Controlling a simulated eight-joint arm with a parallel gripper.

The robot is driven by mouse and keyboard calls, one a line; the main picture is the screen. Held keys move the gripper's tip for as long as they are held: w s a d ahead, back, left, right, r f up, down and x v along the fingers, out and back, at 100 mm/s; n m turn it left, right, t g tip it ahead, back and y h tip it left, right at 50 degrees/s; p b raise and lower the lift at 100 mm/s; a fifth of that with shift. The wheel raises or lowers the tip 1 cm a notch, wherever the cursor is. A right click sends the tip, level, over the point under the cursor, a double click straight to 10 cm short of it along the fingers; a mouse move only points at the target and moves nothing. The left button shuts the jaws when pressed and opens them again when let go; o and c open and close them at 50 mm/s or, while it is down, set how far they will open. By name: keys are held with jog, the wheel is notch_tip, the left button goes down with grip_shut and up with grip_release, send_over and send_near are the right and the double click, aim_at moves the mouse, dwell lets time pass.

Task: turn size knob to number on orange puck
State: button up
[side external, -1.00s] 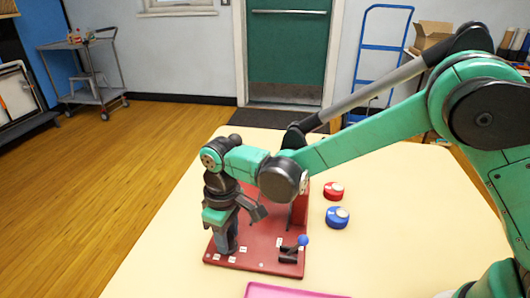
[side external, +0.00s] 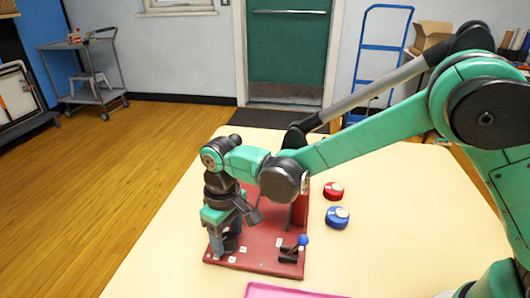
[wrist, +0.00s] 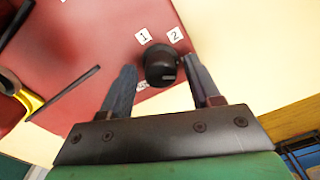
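The size knob (wrist: 160,66) is a round black knob on a red board (wrist: 95,45). A pale mark shows on its lower right side in the wrist view. White labels 1 (wrist: 143,36) and 2 (wrist: 175,35) lie beyond it; a third label (wrist: 142,86) is partly hidden and unreadable. My gripper (wrist: 160,64) is open, with one finger on each side of the knob and gaps between. In the side view my gripper (side external: 227,247) is low over the board's front left. A red puck (side external: 334,190) and a blue puck (side external: 337,217) have pale tops, numbers unreadable. No orange puck is identifiable.
A blue-tipped lever (side external: 303,240) stands at the board's right front. A pink tray (side external: 290,291) lies at the table's near edge. A yellow-and-black part (wrist: 25,97) shows left in the wrist view. The table (side external: 410,220) right of the pucks is clear.

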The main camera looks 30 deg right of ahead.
aim_at(228, 236)
jog(key=shift+o, duration=0.3)
jog(key=shift+r, duration=0.1)
jog(key=shift+d+r, duration=0.1)
jog(key=shift+r, duration=2.65)
